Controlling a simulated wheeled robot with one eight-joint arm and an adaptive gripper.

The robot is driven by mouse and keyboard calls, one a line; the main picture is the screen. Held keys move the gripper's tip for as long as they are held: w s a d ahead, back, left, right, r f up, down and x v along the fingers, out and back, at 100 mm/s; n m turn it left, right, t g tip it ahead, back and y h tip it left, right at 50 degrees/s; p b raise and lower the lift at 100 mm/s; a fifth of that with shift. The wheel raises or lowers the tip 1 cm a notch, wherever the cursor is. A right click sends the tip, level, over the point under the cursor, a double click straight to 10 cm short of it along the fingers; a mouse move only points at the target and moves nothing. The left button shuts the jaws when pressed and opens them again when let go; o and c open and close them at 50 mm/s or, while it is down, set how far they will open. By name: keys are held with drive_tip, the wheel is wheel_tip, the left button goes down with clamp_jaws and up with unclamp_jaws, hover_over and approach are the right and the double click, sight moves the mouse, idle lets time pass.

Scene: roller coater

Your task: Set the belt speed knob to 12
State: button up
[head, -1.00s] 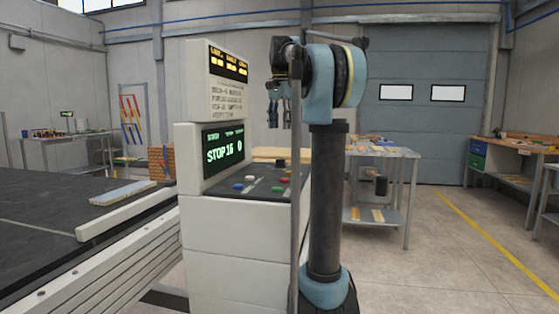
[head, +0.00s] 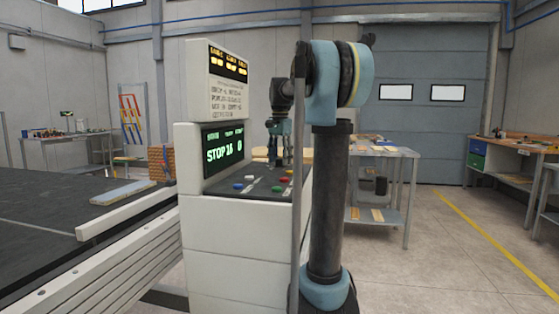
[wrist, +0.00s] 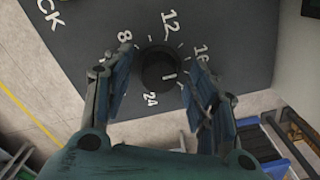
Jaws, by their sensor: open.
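The belt speed knob (wrist: 158,68) is a dark round knob on the grey panel (wrist: 235,45), with 8, 12, 16 and 24 printed around it. A short white mark shows on the knob's right part; I cannot tell exactly which number it points to. My gripper (wrist: 160,62) is open, its fingers on either side of the knob; whether they touch it I cannot tell. In the head view my gripper (head: 279,155) points down over the back of the console panel, hiding the knob. The console's green display (head: 223,148) reads STOP, 16 and 0.
Blue (head: 238,186), white, red and green buttons sit on the console top near my gripper. The console's tall display housing (head: 190,80) stands to the left. A dark conveyor bed (head: 50,220) carries a flat board. A metal table stands behind my arm.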

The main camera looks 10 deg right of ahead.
drive_tip(key=c, duration=1.1)
drive_tip(key=shift+n, duration=0.4)
drive_tip(key=n, duration=0.5)
drive_tip(key=shift+n, duration=0.4)
drive_tip(key=n, duration=0.5)
drive_tip(key=shift+w, duration=0.1)
drive_tip(key=shift+n, duration=0.3)
